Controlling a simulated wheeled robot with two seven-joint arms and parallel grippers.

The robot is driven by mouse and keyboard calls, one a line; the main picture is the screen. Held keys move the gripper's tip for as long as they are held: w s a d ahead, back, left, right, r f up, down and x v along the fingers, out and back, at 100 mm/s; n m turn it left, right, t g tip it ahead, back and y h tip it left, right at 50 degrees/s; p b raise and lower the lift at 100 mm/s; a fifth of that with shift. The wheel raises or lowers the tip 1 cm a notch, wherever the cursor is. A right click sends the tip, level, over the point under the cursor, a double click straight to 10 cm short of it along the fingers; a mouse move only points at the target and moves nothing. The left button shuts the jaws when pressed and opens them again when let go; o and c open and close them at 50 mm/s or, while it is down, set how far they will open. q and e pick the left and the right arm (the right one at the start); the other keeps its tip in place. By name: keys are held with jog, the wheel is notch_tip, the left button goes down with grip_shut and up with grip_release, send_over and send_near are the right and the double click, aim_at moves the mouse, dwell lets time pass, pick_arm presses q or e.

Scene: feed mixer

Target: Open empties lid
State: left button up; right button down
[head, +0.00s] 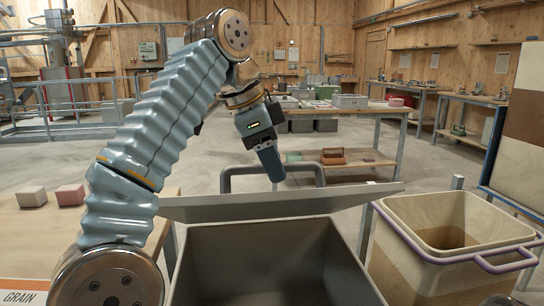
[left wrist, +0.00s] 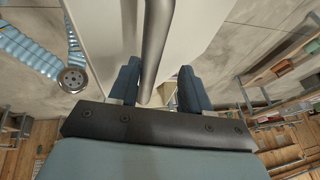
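A grey bin (head: 270,235) stands in front of me, and I see into its dark, open interior. Its grey lid (head: 340,197) is raised at the bin's far side and seen at a shallow angle. A dark bar handle (head: 236,174) rises from the lid. My right gripper is not in view.
A wooden table (head: 30,235) with a grey block (head: 32,197) and a red block (head: 70,195) is at the left. A workbench (head: 375,112) stands behind, with open floor between.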

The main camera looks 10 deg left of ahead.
pick_arm(q)
jog(key=shift+s+r, duration=0.1)
jog(key=shift+r, duration=0.1)
jog(key=shift+r, duration=0.2)
jog(key=shift+s+a+r, duration=0.1)
jog(key=shift+s+r, duration=0.05)
jog(key=shift+r, duration=0.15)
jog(key=s+a+b, duration=0.2)
jog(key=s+a, duration=0.5)
jog(key=a, duration=0.1)
jog(key=shift+s+a, duration=0.1)
jog(key=shift+s, duration=0.25)
jog(key=shift+s+a, duration=0.3)
